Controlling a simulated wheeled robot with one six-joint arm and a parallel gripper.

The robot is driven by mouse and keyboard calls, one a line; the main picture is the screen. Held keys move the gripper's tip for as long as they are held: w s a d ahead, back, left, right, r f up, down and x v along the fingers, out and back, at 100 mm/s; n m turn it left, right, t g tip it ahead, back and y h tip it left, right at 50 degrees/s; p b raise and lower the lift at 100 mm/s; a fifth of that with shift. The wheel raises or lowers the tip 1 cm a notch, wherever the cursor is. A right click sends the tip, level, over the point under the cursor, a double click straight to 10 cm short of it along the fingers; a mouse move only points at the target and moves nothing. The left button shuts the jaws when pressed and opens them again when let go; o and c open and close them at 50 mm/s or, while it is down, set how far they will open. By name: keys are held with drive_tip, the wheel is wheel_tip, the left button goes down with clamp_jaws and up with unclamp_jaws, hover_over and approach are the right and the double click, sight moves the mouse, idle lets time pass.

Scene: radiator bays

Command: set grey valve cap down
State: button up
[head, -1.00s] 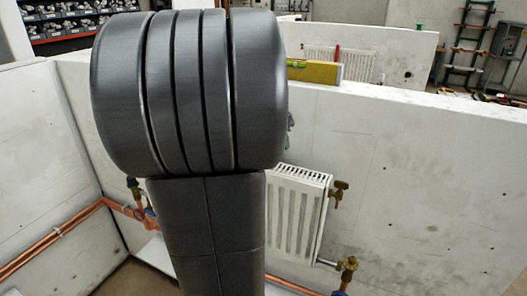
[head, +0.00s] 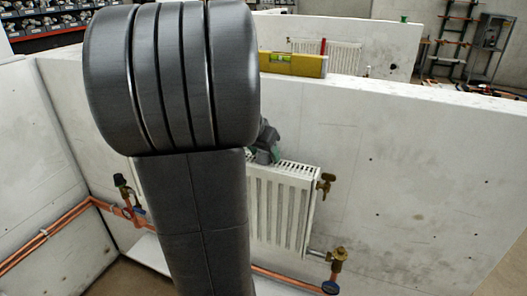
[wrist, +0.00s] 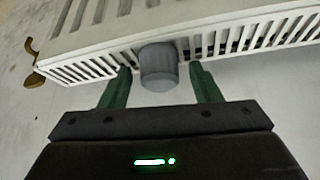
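The grey valve cap (wrist: 158,68) is a short cylinder, seen in the wrist view at the slatted top of the white radiator (wrist: 90,35). It lies between the two green fingers of my gripper (wrist: 163,80), with a narrow gap showing on each side, so the gripper looks open around it. The cap appears to be on the radiator's top grille, though its contact is not clear. In the head view my gripper (head: 266,148) is just above the left part of the radiator's top (head: 285,205), partly behind my arm. I cannot make out the cap there.
A white wall panel (head: 400,160) stands behind the radiator, with a yellow spirit level (head: 293,63) on its top edge. Brass valves (head: 325,184) (head: 337,258) stick out at the radiator's right side. Copper pipes (head: 45,234) run along the left wall.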

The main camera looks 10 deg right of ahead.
drive_tip(key=shift+a+r, duration=0.15)
drive_tip(key=shift+r, duration=0.35)
drive_tip(key=v, duration=1.1)
drive_tip(key=shift+s+b, duration=0.15)
drive_tip(key=shift+b, duration=0.3)
idle(0.8)
